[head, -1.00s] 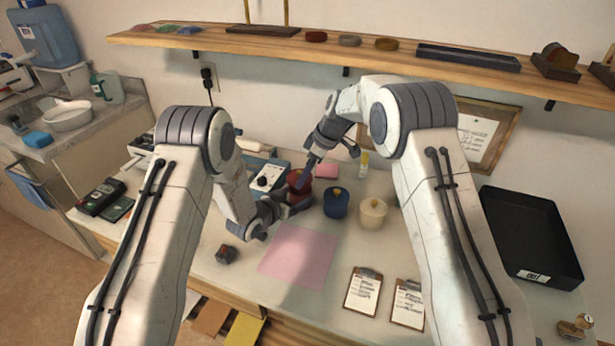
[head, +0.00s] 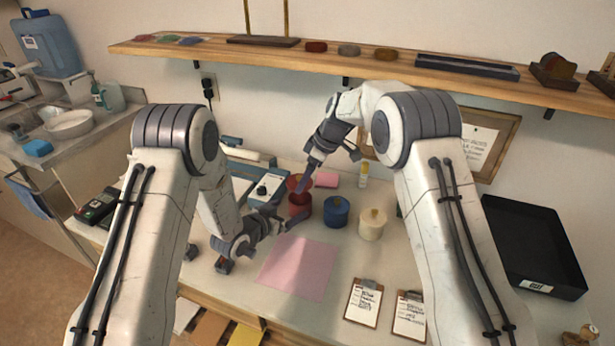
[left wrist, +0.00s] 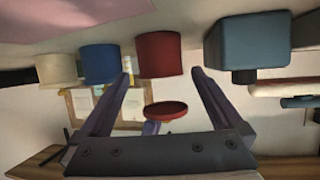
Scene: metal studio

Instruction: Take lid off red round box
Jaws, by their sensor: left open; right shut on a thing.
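The red round box (head: 300,208) stands on the table, also seen in the left wrist view (left wrist: 160,55), which is upside down. Its red lid (head: 295,182) is off and held above it by my right gripper (head: 303,186). In the left wrist view a gap shows between the lid (left wrist: 166,111) and the box. My left gripper (head: 289,208) is open beside the box. In its wrist view the two fingertips (left wrist: 160,72) appear on either side of the box with gaps; whether they reach around it I cannot tell.
A blue lidded box (head: 336,211) and a cream lidded box (head: 372,224) stand to the right of the red one. A pink sheet (head: 298,268) lies in front. A grey-blue device (head: 266,188) is close on the left. A shelf (head: 360,62) runs above the table.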

